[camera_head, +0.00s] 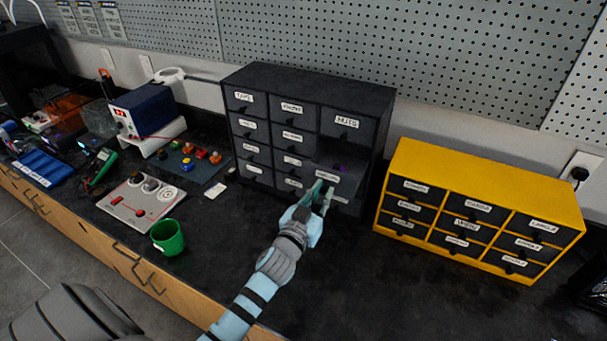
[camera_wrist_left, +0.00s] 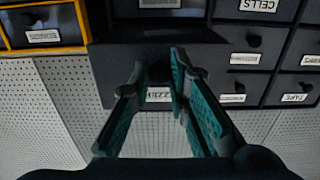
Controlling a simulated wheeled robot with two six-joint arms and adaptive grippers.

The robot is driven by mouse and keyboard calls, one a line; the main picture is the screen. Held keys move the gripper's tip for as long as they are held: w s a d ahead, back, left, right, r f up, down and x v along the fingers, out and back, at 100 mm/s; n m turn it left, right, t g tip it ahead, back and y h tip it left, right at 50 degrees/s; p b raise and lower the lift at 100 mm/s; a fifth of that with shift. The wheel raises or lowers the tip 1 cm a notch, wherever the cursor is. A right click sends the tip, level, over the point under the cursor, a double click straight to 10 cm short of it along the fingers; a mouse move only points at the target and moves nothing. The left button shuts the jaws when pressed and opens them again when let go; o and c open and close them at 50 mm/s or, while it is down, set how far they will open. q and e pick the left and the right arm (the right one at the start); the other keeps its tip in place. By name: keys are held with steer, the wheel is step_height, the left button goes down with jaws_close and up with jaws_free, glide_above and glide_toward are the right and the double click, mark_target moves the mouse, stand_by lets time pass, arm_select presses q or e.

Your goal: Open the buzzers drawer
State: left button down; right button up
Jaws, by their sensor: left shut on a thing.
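The dark grey drawer cabinet (camera_head: 308,88) stands on the black bench against the pegboard wall. The buzzers drawer (camera_head: 345,187), in its right column, stands out from the cabinet front, with its top open and something purple just visible inside. My left gripper (camera_head: 321,192) is at this drawer's front, shut on its handle, which the fingers hide. In the left wrist view, which is upside down, the green-padded fingers (camera_wrist_left: 163,75) flank the drawer's label (camera_wrist_left: 160,95), partly readable as "ZZE". My right gripper is not in view.
A yellow cabinet (camera_head: 477,164) with small dark drawers stands close on the right. A green cup (camera_head: 168,237), a light panel with red parts (camera_head: 141,203) and a blue power supply (camera_head: 148,106) are on the left.

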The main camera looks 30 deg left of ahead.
arm_select(q)
steer(key=shift+w, duration=0.25)
steer(key=c, duration=1.5)
jaws_free()
steer(key=shift+s, duration=0.1)
steer(key=s, duration=0.8)
steer(key=s+d, duration=0.1)
steer(key=s, duration=0.3)
steer(key=shift+d, duration=0.1)
